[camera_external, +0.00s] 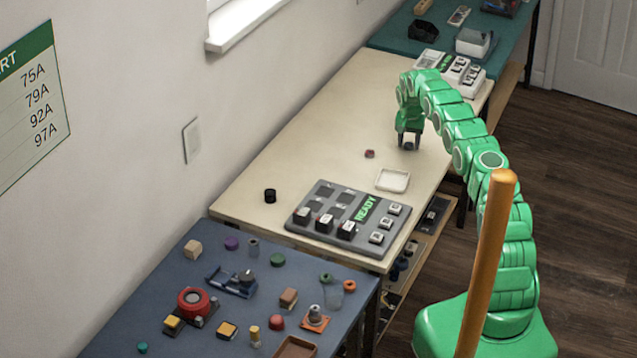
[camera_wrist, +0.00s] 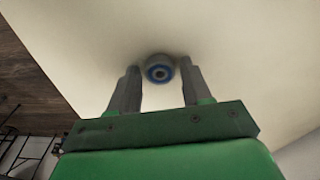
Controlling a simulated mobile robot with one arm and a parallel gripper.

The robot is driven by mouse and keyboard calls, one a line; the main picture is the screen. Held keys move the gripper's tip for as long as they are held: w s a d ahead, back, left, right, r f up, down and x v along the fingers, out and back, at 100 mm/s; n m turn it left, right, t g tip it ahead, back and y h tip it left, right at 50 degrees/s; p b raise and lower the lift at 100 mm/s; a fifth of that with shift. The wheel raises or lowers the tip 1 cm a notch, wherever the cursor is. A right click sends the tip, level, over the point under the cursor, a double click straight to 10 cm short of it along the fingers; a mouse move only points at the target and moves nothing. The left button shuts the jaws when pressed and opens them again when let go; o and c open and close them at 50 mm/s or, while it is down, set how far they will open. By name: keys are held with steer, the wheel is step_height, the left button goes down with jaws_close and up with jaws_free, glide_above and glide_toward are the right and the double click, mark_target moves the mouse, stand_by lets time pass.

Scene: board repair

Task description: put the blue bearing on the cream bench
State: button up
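The blue bearing (camera_wrist: 159,72) is a small grey ring with a blue face and a dark centre in the wrist view. It appears to rest on the cream bench (camera_external: 330,110), with a soft shadow around it. My gripper (camera_wrist: 160,80) is open, with one finger on each side of the bearing and a small gap at both sides. In the external view my gripper (camera_external: 409,143) points down at the bench's far right part, and its fingers mostly hide the bearing.
A white tray (camera_external: 392,181), a dark red piece (camera_external: 370,154), a black cylinder (camera_external: 270,195) and a grey key panel (camera_external: 325,230) are on the cream bench. A blue bench (camera_external: 150,310) with many parts is nearer. A teal bench (camera_external: 400,40) is behind.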

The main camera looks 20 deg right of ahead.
mark_target(408, 147)
steer(key=shift+o, duration=0.6)
step_height(408, 147, up, 12)
steer(key=s, duration=0.1)
steer(key=s+a+r+n+g, duration=0.1)
steer(key=s+a+r, duration=0.1)
steer(key=s+r, duration=0.5)
steer(key=s+a+r+n, duration=0.1)
steer(key=s+a+r, duration=0.2)
steer(key=s+r, duration=0.4)
steer(key=s+a+r+n+g, duration=0.1)
steer(key=s+a+r, duration=0.3)
steer(key=s, duration=1.4)
steer(key=s+a+r+n, duration=0.25)
steer(key=s+r, duration=0.25)
steer(key=s, duration=1.2)
steer(key=s+a+f, duration=0.1)
steer(key=s+f, duration=0.1)
steer(key=s, duration=0.8)
steer(key=s+a+f+n+g, duration=0.1)
steer(key=s, duration=0.8)
steer(key=shift+s+a+f+y, duration=0.15)
steer(key=shift+s+f+y, duration=0.2)
steer(key=shift+f+y, duration=0.05)
